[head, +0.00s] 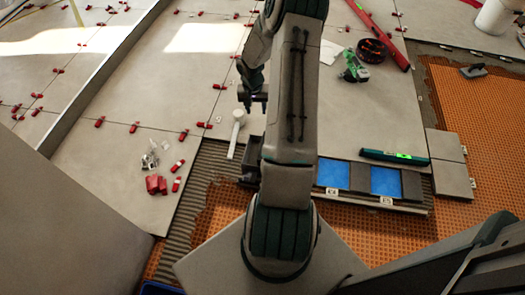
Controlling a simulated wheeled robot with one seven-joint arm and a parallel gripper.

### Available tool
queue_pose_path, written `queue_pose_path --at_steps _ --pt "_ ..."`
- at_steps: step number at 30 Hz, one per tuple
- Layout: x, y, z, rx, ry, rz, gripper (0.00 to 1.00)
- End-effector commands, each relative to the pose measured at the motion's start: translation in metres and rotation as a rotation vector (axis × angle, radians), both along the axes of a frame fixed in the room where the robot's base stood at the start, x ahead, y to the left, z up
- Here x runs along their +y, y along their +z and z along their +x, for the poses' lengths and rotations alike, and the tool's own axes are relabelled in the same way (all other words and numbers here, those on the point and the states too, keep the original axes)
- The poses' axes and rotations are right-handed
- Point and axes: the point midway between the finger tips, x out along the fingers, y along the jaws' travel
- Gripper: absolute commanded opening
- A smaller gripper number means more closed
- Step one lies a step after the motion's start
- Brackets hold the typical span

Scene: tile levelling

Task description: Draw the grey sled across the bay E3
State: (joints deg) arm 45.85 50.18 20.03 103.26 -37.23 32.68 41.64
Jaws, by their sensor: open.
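My gripper (252,103) is over the pale tiles just left of my arm, jaws open, with nothing seen between them. My arm hides much of the middle. Two blue bays (332,174) and (385,182) lie right of my arm, beside dark grey blocks (360,178) and (411,186). Small white tags sit at their front edge; I cannot read which is E3. Another dark grey piece (252,147) shows left of my arm, partly hidden. I cannot tell which grey piece is the sled. My gripper is apart from the bays.
A teal level (394,157) lies behind the bays. A white-handled tool (237,122) stands close below my gripper. A green tool (354,68), black-red roll (374,50) and red level (377,32) lie at back right. Red clips and bits (156,184) lie left. Orange matting (375,235) is in front.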

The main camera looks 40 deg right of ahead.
Motion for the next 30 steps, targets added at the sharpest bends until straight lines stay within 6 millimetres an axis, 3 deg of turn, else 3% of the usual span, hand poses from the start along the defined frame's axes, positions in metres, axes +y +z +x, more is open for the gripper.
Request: queue_pose_path --at_steps 1,6,14,30 --pt "-0.008 -0.039 -0.003 -0.003 -0.032 0.019 0.42" --pt "-0.022 -0.093 -0.007 -0.017 -0.104 0.054 0.42" --pt "-0.026 -0.123 -0.009 -0.024 -0.130 0.068 0.42" --pt "-0.026 -0.228 -0.009 -0.022 -0.129 0.068 0.42"
